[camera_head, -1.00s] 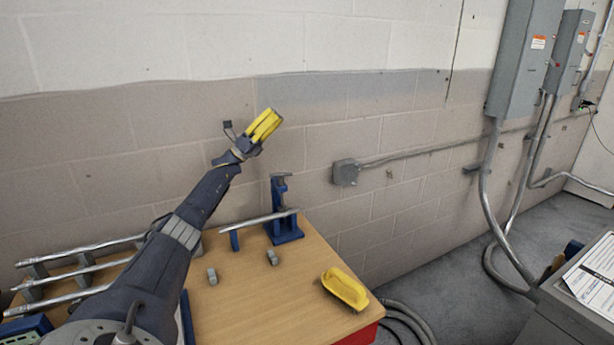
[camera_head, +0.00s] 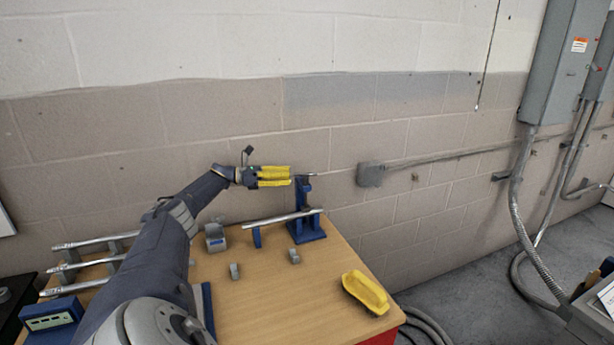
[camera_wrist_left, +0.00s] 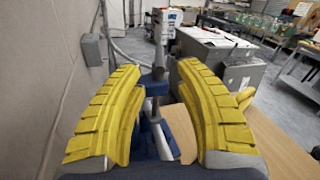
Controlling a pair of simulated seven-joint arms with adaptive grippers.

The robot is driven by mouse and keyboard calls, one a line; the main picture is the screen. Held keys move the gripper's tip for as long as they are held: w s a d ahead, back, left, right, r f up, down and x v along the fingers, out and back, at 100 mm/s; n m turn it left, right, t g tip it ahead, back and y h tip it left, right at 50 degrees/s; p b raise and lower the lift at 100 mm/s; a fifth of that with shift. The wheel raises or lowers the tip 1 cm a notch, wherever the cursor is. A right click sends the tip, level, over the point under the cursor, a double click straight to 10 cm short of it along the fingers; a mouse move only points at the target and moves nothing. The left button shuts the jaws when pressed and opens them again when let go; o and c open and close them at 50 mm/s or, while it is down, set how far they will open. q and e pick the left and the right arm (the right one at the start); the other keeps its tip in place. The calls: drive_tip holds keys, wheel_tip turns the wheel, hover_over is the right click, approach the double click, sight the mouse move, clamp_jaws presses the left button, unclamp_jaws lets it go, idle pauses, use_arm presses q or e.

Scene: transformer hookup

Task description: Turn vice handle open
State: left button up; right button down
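The blue vice (camera_head: 307,222) stands upright at the back right corner of the wooden bench. A thin silver handle bar (camera_head: 314,174) shows at its top. A silver pipe (camera_head: 275,219) lies across the vice and a small blue stand (camera_head: 257,238). My left gripper (camera_head: 290,176), with yellow fingers, is level with the top of the vice and just left of it. In the left wrist view its fingers (camera_wrist_left: 156,75) are spread, with the blue vice top (camera_wrist_left: 154,84) beyond and between them. I cannot tell whether they touch the handle. My right gripper is not in view.
A yellow object (camera_head: 365,292) lies at the bench's right front. Small grey blocks (camera_head: 235,271) sit mid-bench. More pipes (camera_head: 85,262) rest on a rack at left. The block wall with a grey junction box (camera_head: 371,175) is close behind the vice.

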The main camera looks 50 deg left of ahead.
sight(307, 175)
use_arm(q)
drive_tip(key=shift+x, duration=3.4)
drive_tip(key=shift+w, duration=0.1)
clamp_jaws()
